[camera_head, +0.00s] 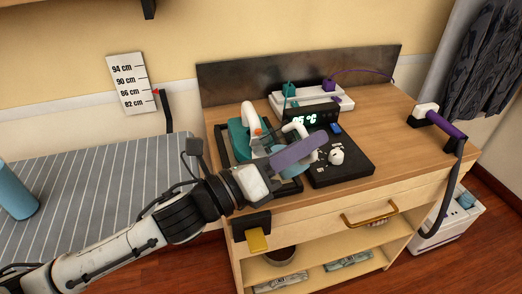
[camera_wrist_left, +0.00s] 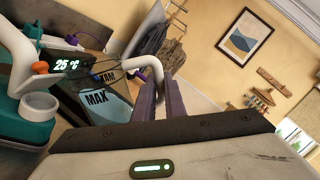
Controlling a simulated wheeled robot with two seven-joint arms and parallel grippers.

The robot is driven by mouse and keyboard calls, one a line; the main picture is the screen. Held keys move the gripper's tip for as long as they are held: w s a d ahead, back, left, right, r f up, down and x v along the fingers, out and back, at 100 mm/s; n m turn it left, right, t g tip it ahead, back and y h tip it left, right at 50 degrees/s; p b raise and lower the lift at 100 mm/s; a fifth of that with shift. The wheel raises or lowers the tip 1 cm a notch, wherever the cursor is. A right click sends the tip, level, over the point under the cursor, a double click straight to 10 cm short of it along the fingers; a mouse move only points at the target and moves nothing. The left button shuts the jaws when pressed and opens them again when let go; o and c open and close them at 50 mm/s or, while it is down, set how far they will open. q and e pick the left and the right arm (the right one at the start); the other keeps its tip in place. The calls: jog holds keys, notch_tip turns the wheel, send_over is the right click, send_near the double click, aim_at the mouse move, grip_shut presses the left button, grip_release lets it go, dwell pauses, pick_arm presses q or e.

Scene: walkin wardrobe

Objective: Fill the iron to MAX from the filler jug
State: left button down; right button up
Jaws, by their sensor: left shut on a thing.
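The iron (camera_head: 238,138) is teal with a white handle and an orange knob. It sits in a black-edged stand on the wooden worktop, and its round white opening (camera_wrist_left: 40,106) shows at the left of the left wrist view. My left gripper (camera_head: 300,153) is over the worktop just right of the iron, its purple fingers shut on the filler jug (camera_head: 293,168). The jug's bluish body is partly hidden by a finger; a curved white part (camera_wrist_left: 172,60) rises by the fingertips.
A black panel (camera_head: 352,170) with a white knob lies right of the jug, beside a temperature display (camera_head: 312,116) reading 25 °C in the wrist view. A white power strip (camera_head: 312,98) stands behind. A white and purple device (camera_head: 428,113) is at the right edge.

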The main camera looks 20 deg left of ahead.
pick_arm(q)
jog(key=s+d+f+m+g+p, duration=0.1)
jog(key=s+d+f+m+p, duration=0.2)
jog(key=d+f+m, duration=0.3)
jog(key=shift+s+f+m+g, duration=0.15)
jog(key=shift+f+m+g, duration=0.25)
jog(key=shift+f+m, duration=1.25)
jog(key=s+a+n+t+y, duration=0.2)
jog(key=s+a+n+y, duration=0.2)
jog(key=a, duration=0.6)
jog(key=s+a+r+n+t+y, duration=0.1)
jog(key=s+a+n+y, duration=0.3)
jog(key=a+y, duration=0.4)
jog(key=shift+a+r+t, duration=0.3)
jog(key=shift+a+t, duration=0.5)
jog(key=shift+a, duration=0.7)
